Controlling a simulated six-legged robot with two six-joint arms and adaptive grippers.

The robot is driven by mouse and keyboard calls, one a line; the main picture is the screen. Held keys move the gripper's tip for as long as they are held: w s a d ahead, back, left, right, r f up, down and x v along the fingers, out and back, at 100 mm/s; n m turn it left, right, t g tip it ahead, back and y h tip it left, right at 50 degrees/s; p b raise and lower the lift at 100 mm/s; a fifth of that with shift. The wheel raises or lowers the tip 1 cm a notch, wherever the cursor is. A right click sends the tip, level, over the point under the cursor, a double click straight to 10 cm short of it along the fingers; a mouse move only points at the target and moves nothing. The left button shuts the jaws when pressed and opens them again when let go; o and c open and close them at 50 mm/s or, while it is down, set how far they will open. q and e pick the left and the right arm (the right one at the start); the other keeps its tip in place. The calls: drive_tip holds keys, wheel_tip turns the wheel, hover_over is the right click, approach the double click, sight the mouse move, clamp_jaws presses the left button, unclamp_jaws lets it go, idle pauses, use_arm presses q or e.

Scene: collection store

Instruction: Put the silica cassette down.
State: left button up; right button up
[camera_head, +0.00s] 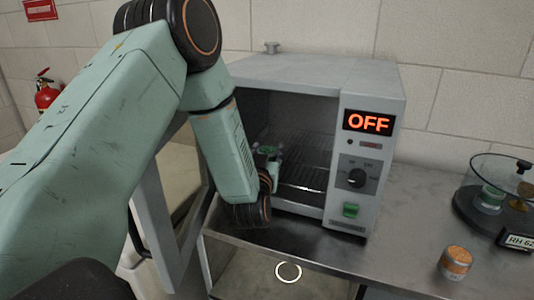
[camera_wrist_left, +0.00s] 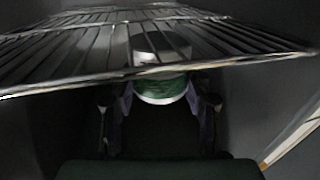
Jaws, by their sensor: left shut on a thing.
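My left gripper (camera_head: 268,160) reaches through the open front of a grey oven (camera_head: 372,95). In the left wrist view its two fingers (camera_wrist_left: 160,108) are shut on the silica cassette, a round thing with a green band and pale rim (camera_wrist_left: 162,88). The wire rack (camera_wrist_left: 70,62) crosses the upper part of that view, and its bars pass in front of the cassette's top. I cannot tell whether the cassette touches the rack. In the head view the cassette is mostly hidden by my arm and the dark interior. My right gripper is not in view.
The oven door (camera_head: 160,215) stands open at the left; the display (camera_head: 368,123) reads OFF. An orange-banded canister (camera_head: 457,264) stands on the metal bench (camera_head: 405,235). A domed device (camera_head: 488,212) holding a green-banded thing is at the right. A white ring (camera_head: 289,272) shows at the front.

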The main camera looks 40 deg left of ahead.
use_arm(q)
drive_tip(key=shift+w, duration=0.1)
drive_tip(key=o, duration=1.2)
drive_tip(key=shift+r, duration=0.1)
drive_tip(key=v, duration=1.2)
drive_tip(key=shift+d+b, duration=0.1)
drive_tip(key=shift+b, duration=0.25)
